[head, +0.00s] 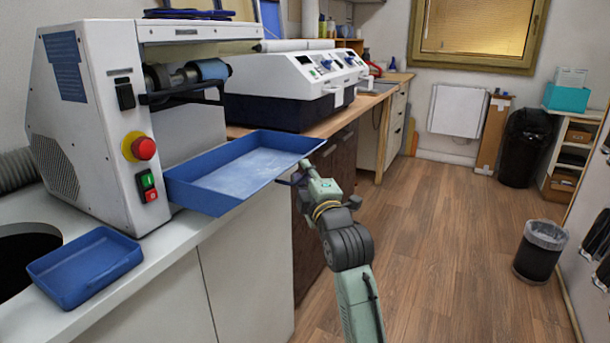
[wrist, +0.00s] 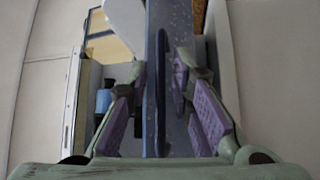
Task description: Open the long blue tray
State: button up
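The long blue tray (head: 245,170) is shallow and juts out from the white machine over the counter's front edge, its inside pale and dusty. My gripper (head: 300,179) is at its right end, beside the outer wall. In the wrist view, the blue tray (wrist: 166,20) runs up the middle between my two purple-padded fingers (wrist: 160,100). The fingers stand apart, with a visible gap between the left pad and the blue. A dark, narrow bar shows against the tray between them. Whether a fingertip touches the tray is unclear.
The white machine (head: 105,130) carries a red stop button (head: 143,148) above green and red switches. A smaller blue tray (head: 85,265) lies on the counter at lower left. A white-and-black machine (head: 290,85) stands behind the long tray.

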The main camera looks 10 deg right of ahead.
jog(key=shift+o, duration=0.3)
jog(key=s+d+f, duration=0.1)
jog(key=s, duration=1.1)
jog(key=shift+d+f, duration=0.25)
jog(key=shift+d, duration=0.1)
